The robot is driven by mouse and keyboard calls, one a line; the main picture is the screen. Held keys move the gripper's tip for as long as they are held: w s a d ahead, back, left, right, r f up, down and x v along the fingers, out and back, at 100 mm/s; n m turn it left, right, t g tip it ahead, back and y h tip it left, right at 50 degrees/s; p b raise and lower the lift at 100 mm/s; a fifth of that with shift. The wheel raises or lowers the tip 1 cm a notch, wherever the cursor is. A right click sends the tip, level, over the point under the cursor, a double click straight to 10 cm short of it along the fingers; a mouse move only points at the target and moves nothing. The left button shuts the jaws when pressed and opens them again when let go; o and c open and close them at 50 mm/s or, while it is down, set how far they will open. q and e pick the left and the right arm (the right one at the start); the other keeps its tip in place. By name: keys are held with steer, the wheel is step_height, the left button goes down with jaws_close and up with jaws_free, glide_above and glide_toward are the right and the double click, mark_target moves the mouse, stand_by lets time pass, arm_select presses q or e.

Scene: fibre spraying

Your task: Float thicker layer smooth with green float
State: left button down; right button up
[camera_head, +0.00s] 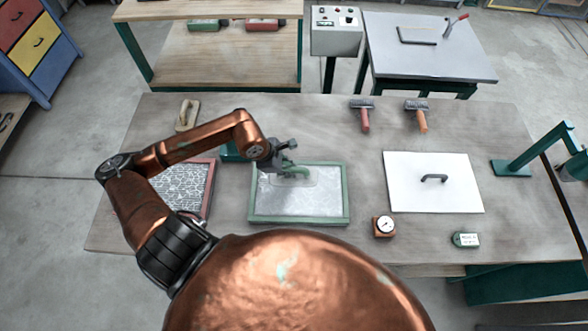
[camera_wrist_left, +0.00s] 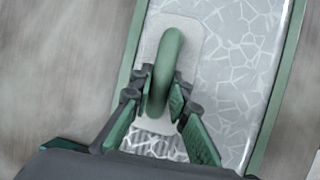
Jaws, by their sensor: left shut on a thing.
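The green float has a curved green handle and a pale flat plate (camera_wrist_left: 190,40). My left gripper (camera_head: 286,165) is shut on the float's handle (camera_head: 297,170), which also shows in the left wrist view (camera_wrist_left: 168,60). The float lies over the upper middle of the green-framed tray (camera_head: 347,195). This tray holds a grey-white layer (camera_head: 310,203) with a cracked, fibre-like pattern, clear in the left wrist view (camera_wrist_left: 235,60). Whether the plate touches the layer is hard to tell. My right gripper is not in view.
A red-framed tray (camera_head: 208,190) with a patterned layer lies to the left. A white board with a handle (camera_head: 430,196), a dial gauge (camera_head: 384,226) and a small box (camera_head: 465,240) are at right. Two rollers (camera_head: 364,118) (camera_head: 418,118) and a wooden-handled float (camera_head: 187,114) lie behind.

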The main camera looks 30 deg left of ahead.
mark_target(305, 169)
arm_select(q)
steer(key=shift+s+a, duration=0.5)
steer(key=shift+a, duration=0.3)
steer(key=shift+s+a, duration=0.45)
steer(key=shift+a, duration=0.35)
steer(key=shift+w+d+f+b, duration=0.1)
steer(key=shift+w+d+b, duration=0.4)
steer(key=shift+d+b, duration=0.3)
steer(key=shift+w+d+f+b, duration=0.1)
steer(key=shift+w+d+b, duration=0.45)
steer(key=shift+d, duration=0.3)
steer(key=shift+w+d+r+b, duration=0.1)
steer(key=shift+w+d+b, duration=0.2)
steer(key=shift+d, duration=0.25)
steer(key=shift+w+d+r+b, duration=0.1)
steer(key=shift+w+d+b, duration=0.2)
steer(key=shift+d, duration=0.2)
steer(key=shift+w+d+f+b, duration=0.1)
steer(key=shift+w+d+b, duration=0.35)
steer(key=shift+d, duration=0.25)
steer(key=shift+w+d+f+b, duration=0.1)
steer(key=shift+w+d+b, duration=0.3)
steer(key=shift+d, duration=0.3)
steer(key=shift+w+d+r, duration=0.1)
steer(key=shift+w+d, duration=0.45)
steer(key=shift+d, duration=0.35)
step_height(305, 169, up, 7)
steer(key=p, duration=0.2)
steer(key=shift+p, duration=0.3)
